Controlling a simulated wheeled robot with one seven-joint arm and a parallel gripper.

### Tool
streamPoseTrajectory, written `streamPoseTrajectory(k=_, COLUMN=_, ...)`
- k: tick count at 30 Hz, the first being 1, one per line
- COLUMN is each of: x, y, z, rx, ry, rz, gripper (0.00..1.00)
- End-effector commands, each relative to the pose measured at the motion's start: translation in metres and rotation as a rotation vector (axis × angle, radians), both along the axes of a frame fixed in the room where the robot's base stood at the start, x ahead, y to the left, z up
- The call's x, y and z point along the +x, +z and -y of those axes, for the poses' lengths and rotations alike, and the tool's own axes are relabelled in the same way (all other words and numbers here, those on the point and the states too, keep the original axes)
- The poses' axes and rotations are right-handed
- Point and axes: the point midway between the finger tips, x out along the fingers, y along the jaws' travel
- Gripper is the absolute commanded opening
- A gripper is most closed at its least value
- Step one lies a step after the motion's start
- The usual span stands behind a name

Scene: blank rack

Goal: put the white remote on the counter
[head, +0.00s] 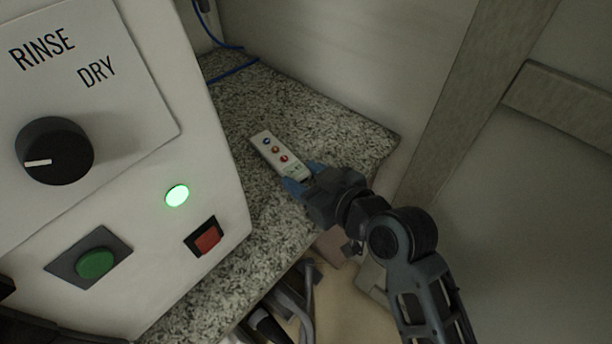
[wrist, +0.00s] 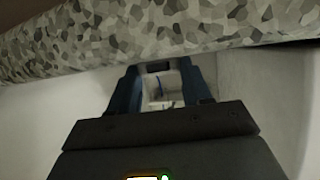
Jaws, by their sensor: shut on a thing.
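The white remote (head: 274,152) has coloured buttons, and in the head view it shows over the speckled grey counter (head: 330,125). My gripper (head: 303,178), with blue fingers, is shut on the near end of the remote. The remote's far end points away from my gripper, toward the back left. I cannot tell whether the remote touches the counter or is a little above it. In the wrist view, my fingers (wrist: 160,88) are below the counter's speckled edge (wrist: 150,40), and a small pale part of the remote shows between them.
A white machine (head: 130,190) with a black knob, green light, and green and red buttons stands on the left. A blue cable (head: 233,70) lies at the back of the counter. A wall closes off the back right. Dark bent tubes (head: 285,310) are below the front edge.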

Motion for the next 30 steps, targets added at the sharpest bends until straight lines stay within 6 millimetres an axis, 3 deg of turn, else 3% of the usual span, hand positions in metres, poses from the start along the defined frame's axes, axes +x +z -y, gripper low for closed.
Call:
streamPoseTrajectory(k=7, x=0.0, y=-0.003, z=0.0, rx=0.0, ry=0.0, rz=0.0, gripper=0.15)
streamPoseTrajectory(k=8, x=0.0, y=-0.002, z=0.0, rx=0.0, ry=0.0, rz=0.0, gripper=0.51)
streamPoseTrajectory(k=15, x=0.0, y=-0.002, z=0.0, rx=0.0, ry=0.0, rz=0.0, gripper=0.74)
streamPoseTrajectory(k=25, x=-0.001, y=0.002, z=0.001, rx=-0.002, ry=-0.001, rz=0.0, gripper=0.74)
streamPoseTrajectory(k=30, x=-0.018, y=0.01, z=0.018, rx=-0.003, ry=-0.001, rz=0.0, gripper=0.74)
